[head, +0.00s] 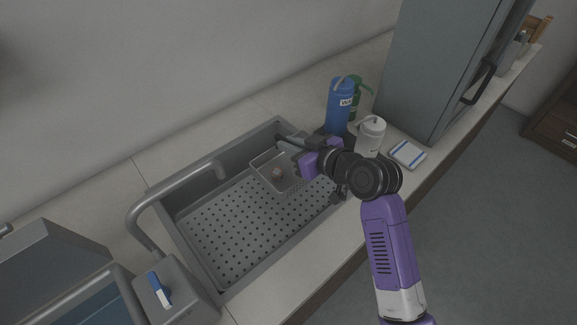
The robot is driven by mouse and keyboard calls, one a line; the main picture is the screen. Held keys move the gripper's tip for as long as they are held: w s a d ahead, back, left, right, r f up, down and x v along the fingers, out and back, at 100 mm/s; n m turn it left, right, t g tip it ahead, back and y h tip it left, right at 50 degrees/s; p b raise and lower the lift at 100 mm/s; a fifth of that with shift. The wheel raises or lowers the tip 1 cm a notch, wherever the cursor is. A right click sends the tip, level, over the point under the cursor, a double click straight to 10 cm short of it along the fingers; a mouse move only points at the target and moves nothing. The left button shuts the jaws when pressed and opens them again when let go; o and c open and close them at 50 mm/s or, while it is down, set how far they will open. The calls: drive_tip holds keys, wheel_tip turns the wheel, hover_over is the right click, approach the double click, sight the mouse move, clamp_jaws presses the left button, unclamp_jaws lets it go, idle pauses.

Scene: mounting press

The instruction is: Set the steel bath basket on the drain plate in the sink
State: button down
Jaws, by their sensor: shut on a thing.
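The steel bath basket (264,182) is a small grey box with an open top and a small brownish thing inside. It is at the right end of the sink (166,228), over the perforated drain plate (240,228). I cannot tell whether its base touches the plate. My gripper (298,150) is at the basket's far right side and shut on it. The purple gripper body and dark wrist hide part of the basket's right side and the sink's right end. The left and middle of the drain plate are bare.
A grey faucet (180,190) arches over the sink's left side. A blue bottle (339,108), a green bottle (364,88) and a white bottle (370,136) stand close behind my wrist. A blue-and-white pad (408,154) lies on the counter before a tall grey cabinet (436,65).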

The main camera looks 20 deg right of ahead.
sight(292, 168)
wheel_tip(292, 168, down, 8)
drive_tip(key=shift+f, duration=0.1)
idle(0.4)
drive_tip(key=shift+f, duration=0.1)
drive_tip(key=c, duration=1.5)
unclamp_jaws()
drive_tip(key=shift+o, duration=0.2)
drive_tip(key=shift+s+d, duration=0.15)
drive_tip(key=shift+s, duration=0.2)
drive_tip(key=b+v, duration=0.1)
drive_tip(key=v, duration=1)
drive_tip(key=shift+s+r+b, duration=0.2)
drive_tip(key=shift+r+b, duration=0.1)
drive_tip(key=shift+b, duration=0.1)
